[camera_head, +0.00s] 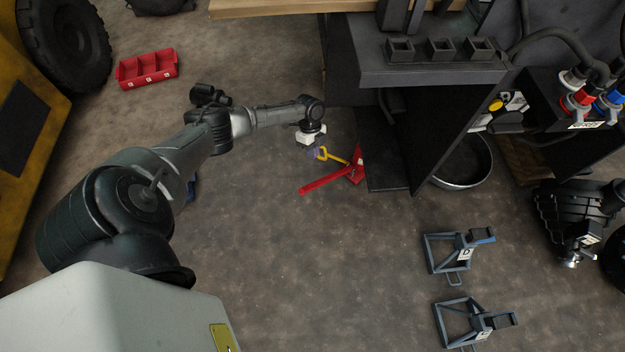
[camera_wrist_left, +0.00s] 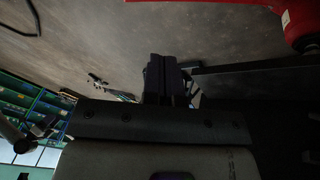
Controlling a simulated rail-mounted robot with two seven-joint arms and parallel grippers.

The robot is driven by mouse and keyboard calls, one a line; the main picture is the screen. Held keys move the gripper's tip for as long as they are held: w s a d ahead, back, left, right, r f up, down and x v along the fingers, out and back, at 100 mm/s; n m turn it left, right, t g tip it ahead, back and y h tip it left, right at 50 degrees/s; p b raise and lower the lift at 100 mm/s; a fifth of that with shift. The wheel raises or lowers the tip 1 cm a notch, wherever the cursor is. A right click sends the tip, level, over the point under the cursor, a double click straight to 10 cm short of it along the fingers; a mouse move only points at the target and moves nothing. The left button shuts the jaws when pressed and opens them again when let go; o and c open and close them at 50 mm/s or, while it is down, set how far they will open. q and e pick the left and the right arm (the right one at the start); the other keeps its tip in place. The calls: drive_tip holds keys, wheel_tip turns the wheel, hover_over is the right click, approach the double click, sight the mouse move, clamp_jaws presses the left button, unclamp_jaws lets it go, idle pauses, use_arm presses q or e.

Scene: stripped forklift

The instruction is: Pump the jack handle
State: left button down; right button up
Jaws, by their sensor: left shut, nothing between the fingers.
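A red jack (camera_head: 352,172) stands on the floor beside the dark bench, with a long red bar (camera_head: 322,184) reaching left from it and a thin yellow part (camera_head: 335,157) above that bar. My left gripper (camera_head: 315,152) is at the left end of the yellow part; I cannot tell whether it touches. In the left wrist view its fingers (camera_wrist_left: 168,72) are shut together with nothing between them. Red metal (camera_wrist_left: 255,22) shows at the upper right there, and a dark bar lies right of the fingers. I do not make out my right gripper.
A dark bench (camera_head: 430,70) stands right of the jack, with a round pan (camera_head: 465,162) behind its panel. Two grey stands (camera_head: 458,254) (camera_head: 470,322) are at the lower right. A red bin (camera_head: 147,69) is at the upper left. The middle floor is clear.

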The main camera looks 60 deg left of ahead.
use_arm(q)
drive_tip(key=m+b, duration=0.1)
drive_tip(key=b, duration=0.6)
approach(311, 185)
drive_tip(key=x, duration=0.5)
drive_tip(key=shift+w+d+f, duration=0.2)
drive_tip(key=shift+d, duration=0.15)
drive_tip(key=shift+s+d+f, duration=0.1)
drive_tip(key=shift+s+f, duration=0.4)
use_arm(e)
wheel_tip(311, 185, down, 7)
drive_tip(key=shift+w+a+f, duration=0.15)
drive_tip(key=shift+a+f, duration=0.05)
drive_tip(key=shift+a, duration=0.25)
use_arm(q)
drive_tip(key=shift+w, duration=0.1)
use_arm(e)
drive_tip(key=shift+a, duration=0.1)
